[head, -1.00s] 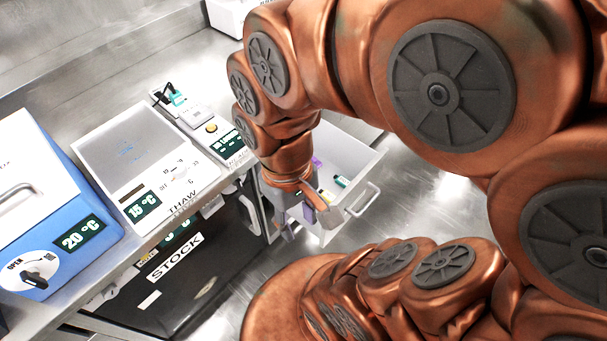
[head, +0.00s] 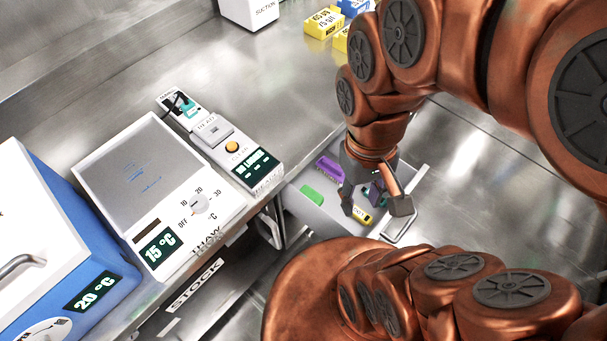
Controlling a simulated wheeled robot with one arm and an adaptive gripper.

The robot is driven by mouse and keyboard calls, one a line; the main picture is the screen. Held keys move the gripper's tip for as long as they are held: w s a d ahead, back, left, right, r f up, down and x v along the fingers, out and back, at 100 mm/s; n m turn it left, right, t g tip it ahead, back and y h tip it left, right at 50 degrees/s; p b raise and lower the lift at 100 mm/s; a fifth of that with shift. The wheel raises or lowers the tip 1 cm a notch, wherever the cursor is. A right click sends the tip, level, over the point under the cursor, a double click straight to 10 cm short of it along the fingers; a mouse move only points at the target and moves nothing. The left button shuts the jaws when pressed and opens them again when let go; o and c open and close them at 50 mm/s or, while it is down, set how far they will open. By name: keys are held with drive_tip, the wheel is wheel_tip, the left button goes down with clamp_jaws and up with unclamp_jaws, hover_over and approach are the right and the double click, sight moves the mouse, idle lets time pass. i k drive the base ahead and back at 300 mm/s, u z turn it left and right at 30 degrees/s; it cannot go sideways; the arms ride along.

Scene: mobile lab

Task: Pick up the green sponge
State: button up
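A green sponge (head: 311,195) lies in the left part of an open white drawer (head: 313,219), below the bench edge. My gripper (head: 375,208) points down over the drawer's right part, to the right of the sponge and apart from it. Its two fingers are spread, with nothing seen held between them. The gripper and arm hide part of the drawer.
The drawer also holds a purple item (head: 330,168) and a yellow labelled item (head: 362,216) close to my fingers. The THAW device (head: 160,195) and a blue box (head: 75,255) stand on the bench at left. Yellow boxes (head: 324,22) stand at the back.

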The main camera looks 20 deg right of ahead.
sight(307, 191)
drive_tip(key=u, duration=0.05)
drive_tip(key=i, duration=0.1)
drive_tip(key=z, duration=1.2)
drive_tip(key=k, duration=1.3)
drive_tip(key=u, duration=1.55)
drive_tip(key=i, duration=0.5)
drive_tip(key=u, duration=0.05)
